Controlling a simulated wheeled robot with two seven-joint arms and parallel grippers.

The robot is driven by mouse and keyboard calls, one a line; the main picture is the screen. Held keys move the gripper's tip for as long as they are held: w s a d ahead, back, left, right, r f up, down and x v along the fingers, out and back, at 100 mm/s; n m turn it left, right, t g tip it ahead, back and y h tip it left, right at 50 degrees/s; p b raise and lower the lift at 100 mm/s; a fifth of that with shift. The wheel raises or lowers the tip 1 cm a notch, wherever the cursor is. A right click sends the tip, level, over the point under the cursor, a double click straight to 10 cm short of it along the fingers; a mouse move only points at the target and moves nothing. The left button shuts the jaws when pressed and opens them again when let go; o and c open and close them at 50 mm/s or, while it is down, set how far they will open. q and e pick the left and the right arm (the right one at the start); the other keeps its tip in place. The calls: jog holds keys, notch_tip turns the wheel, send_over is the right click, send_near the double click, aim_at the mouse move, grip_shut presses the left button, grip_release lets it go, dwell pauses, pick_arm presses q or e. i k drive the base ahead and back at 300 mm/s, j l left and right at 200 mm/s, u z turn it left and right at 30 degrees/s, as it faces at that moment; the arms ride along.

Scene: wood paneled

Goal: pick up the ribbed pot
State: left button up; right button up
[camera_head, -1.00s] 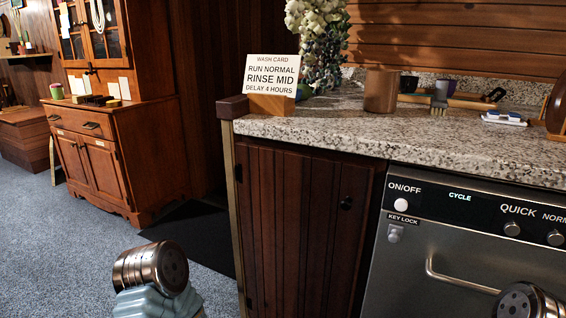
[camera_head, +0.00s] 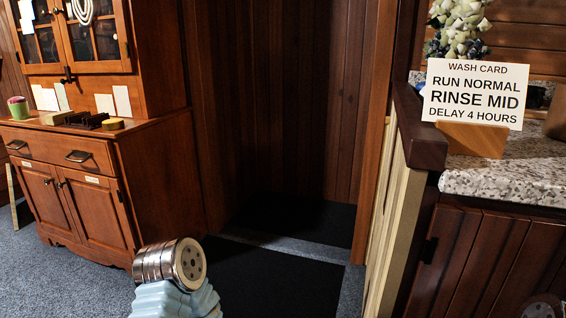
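I cannot make out a pot that is clearly ribbed. A small pink and green pot-like thing (camera_head: 18,108) stands at the left end of the wooden cabinet's ledge; it is too small to tell whether it is ribbed. A plain brown cylinder (camera_head: 557,113) is partly cut off at the right edge, on the counter behind the wash card. Neither of my grippers shows. Only a metal and pale blue part of my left arm is visible at the bottom left of centre, apart from both objects.
A wooden cabinet (camera_head: 92,162) stands at the left. A wash card (camera_head: 474,95) sits in a wooden block on the speckled counter (camera_head: 510,178) at the right. A pale post (camera_head: 393,235) edges the counter. Dark mats (camera_head: 265,282) lie on the floor between them.

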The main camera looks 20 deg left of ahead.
aim_at(19, 107)
jog(key=i+j+z, duration=0.1)
jog(key=j, duration=1.8)
jog(key=i+j, duration=0.1)
jog(key=j, duration=1.8)
jog(key=i+l+z, duration=0.05)
